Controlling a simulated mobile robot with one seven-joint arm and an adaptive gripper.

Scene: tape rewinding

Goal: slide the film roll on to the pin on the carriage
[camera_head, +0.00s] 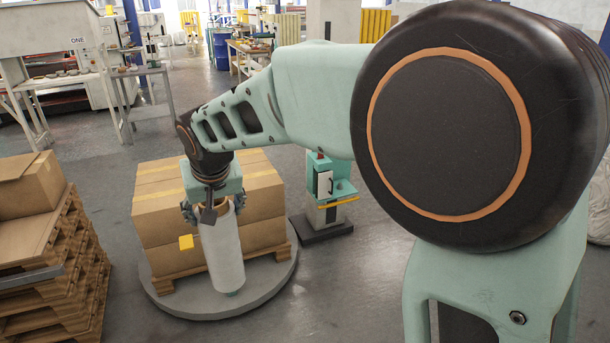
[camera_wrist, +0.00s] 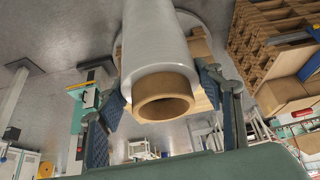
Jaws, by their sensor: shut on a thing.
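The film roll (camera_head: 222,258) is a long pale cylinder, held upright with a slight tilt in front of the stacked boxes. In the wrist view its film (camera_wrist: 155,45) and brown cardboard core (camera_wrist: 165,97) show, with the hollow end facing the camera. My gripper (camera_head: 208,212) is shut on the upper end of the roll, and its blue pads sit on both sides in the wrist view (camera_wrist: 165,105). The green and white carriage (camera_head: 342,188) is on a post to the right of the boxes. I cannot make out its pin clearly. The carriage also shows at left in the wrist view (camera_wrist: 88,88).
Taped cardboard boxes (camera_head: 262,195) stand on a pallet on a round grey turntable (camera_head: 190,306). Stacked wooden pallets (camera_head: 55,265) with a box (camera_head: 30,185) are at the left. The post's dark base (camera_head: 322,231) is close to the turntable. Floor is clear in front of the post.

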